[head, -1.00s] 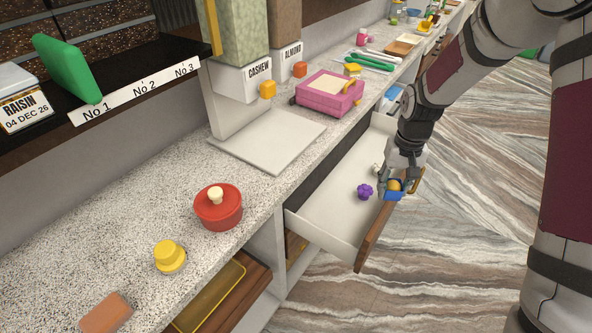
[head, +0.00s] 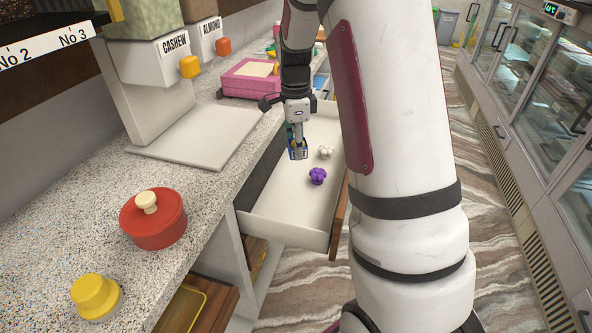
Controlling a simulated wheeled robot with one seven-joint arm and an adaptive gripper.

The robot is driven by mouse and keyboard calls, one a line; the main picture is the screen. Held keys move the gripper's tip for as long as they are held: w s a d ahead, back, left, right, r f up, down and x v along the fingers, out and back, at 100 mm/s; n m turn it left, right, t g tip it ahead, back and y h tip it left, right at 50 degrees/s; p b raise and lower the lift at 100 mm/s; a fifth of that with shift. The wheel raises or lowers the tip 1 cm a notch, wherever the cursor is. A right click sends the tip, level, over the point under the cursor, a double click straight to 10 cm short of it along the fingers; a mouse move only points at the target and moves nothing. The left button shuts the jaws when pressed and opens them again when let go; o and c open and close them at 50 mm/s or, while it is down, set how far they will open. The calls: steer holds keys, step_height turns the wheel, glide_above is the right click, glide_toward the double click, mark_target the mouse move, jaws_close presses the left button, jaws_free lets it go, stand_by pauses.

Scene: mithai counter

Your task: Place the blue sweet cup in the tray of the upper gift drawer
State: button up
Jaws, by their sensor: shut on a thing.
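My gripper (head: 297,143) points down and is shut on the blue sweet cup (head: 299,154), which has something yellow-orange in it. It holds the cup over the left, counter-side part of the open upper drawer (head: 290,222), which has a white interior and a wooden front. A purple flower-shaped piece (head: 318,176) and a white one (head: 326,151) lie in the drawer, to the right of the cup. I cannot tell the height of the cup above the drawer floor. My arm hides part of the drawer's far end.
A red lidded pot (head: 153,220) and a yellow knobbed item (head: 95,296) stand on the speckled counter (head: 60,225). A pink box (head: 250,79) stands farther back. A wooden drawer with a yellow-edged tray (head: 188,312) is below. Glass cabinets (head: 520,70) line the right side.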

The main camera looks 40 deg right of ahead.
steer(key=d+f+m+b, duration=0.1)
steer(key=f+m, duration=0.1)
steer(key=d+f+m+b, duration=0.1)
steer(key=f+b, duration=0.1)
steer(key=shift+d+m, duration=0.35)
steer(key=shift+m, duration=0.05)
steer(key=m+b, duration=0.1)
steer(key=b, duration=0.5)
glide_above(306, 212)
step_height(306, 212, down, 10)
step_height(306, 212, down, 10)
steer(key=b, duration=0.3)
steer(key=shift+d+f, duration=0.1)
steer(key=shift+f, duration=0.05)
steer(key=shift+f, duration=0.15)
steer(key=o, duration=0.9)
steer(key=shift+o, duration=1.3)
